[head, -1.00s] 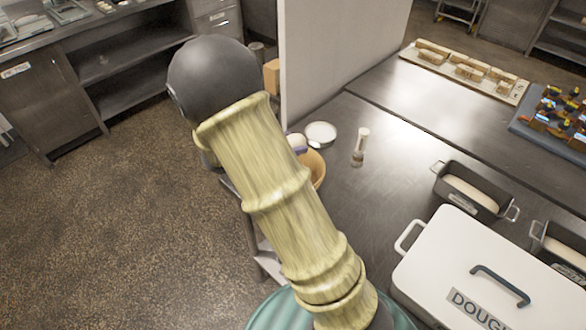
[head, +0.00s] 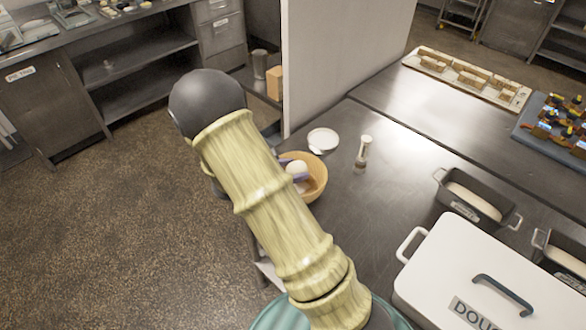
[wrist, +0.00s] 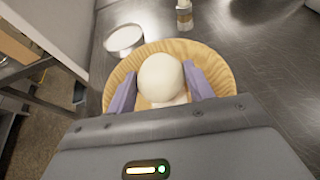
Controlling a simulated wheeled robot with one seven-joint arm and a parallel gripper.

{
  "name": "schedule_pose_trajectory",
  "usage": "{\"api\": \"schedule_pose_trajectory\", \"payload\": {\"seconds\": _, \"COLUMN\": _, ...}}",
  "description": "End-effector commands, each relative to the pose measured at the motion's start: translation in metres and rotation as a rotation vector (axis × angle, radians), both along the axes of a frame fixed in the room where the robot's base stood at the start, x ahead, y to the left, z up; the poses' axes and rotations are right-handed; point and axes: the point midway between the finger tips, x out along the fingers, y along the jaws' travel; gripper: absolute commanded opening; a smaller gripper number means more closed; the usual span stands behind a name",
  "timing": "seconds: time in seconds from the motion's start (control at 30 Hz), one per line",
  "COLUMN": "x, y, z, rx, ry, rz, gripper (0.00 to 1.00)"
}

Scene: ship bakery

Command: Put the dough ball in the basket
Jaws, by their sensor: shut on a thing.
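The dough ball (wrist: 161,78) is pale and round. My gripper (wrist: 161,88) is shut on it, with a purple finger at each side. The basket (wrist: 222,68) is round and tan, and in the wrist view its rim surrounds the ball and the fingers. In the head view the ball (head: 296,169) shows over the basket (head: 317,180), partly hidden by my arm. I cannot tell whether the ball touches the basket's bottom.
A white dish (head: 323,140) and a glass shaker (head: 363,152) stand beside the basket on the steel counter (head: 385,190). Loaf tins (head: 470,213) and a white lidded dough box (head: 460,260) are to the right. A white partition (head: 335,55) rises behind.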

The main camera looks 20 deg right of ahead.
Motion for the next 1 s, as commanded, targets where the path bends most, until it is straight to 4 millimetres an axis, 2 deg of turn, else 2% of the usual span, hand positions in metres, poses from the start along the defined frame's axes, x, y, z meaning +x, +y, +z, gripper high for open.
{"api": "schedule_pose_trajectory", "payload": {"seconds": 0.73, "x": 0.000, "y": 0.000, "z": -0.011, "rx": -0.001, "ry": -0.002, "rz": 0.001, "gripper": 0.27}}
{"api": "schedule_pose_trajectory", "payload": {"seconds": 0.77, "x": 0.000, "y": 0.000, "z": -0.011, "rx": 0.000, "ry": 0.000, "rz": 0.001, "gripper": 0.56}}
{"api": "schedule_pose_trajectory", "payload": {"seconds": 0.83, "x": 0.000, "y": 0.001, "z": -0.011, "rx": 0.000, "ry": 0.000, "rz": 0.001, "gripper": 0.70}}
{"api": "schedule_pose_trajectory", "payload": {"seconds": 0.87, "x": 0.000, "y": 0.001, "z": -0.011, "rx": 0.000, "ry": 0.000, "rz": 0.001, "gripper": 0.74}}
{"api": "schedule_pose_trajectory", "payload": {"seconds": 1.0, "x": 0.000, "y": 0.001, "z": -0.011, "rx": 0.000, "ry": -0.001, "rz": 0.002, "gripper": 0.74}}
